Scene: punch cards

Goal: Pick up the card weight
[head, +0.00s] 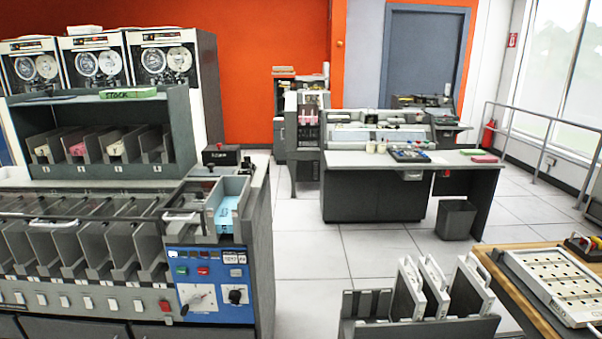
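I cannot tell for sure which thing is the card weight. A dark block with a small pale label (221,156) sits on top of the front grey machine, behind its card hopper; it may be the weight or a fixed part. The hopper (243,190) holds a stack of light blue cards (228,207). A dark piece lies at the hopper's back left, too small to make out. Neither of my grippers is in view.
The front grey machine (90,202) has several pockets and a blue control panel (213,285). A grey rack (420,328) with upright panels stands at the front right, beside a wooden table (520,262). A desk (355,190) and bin (456,219) stand beyond. Tiled floor between is clear.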

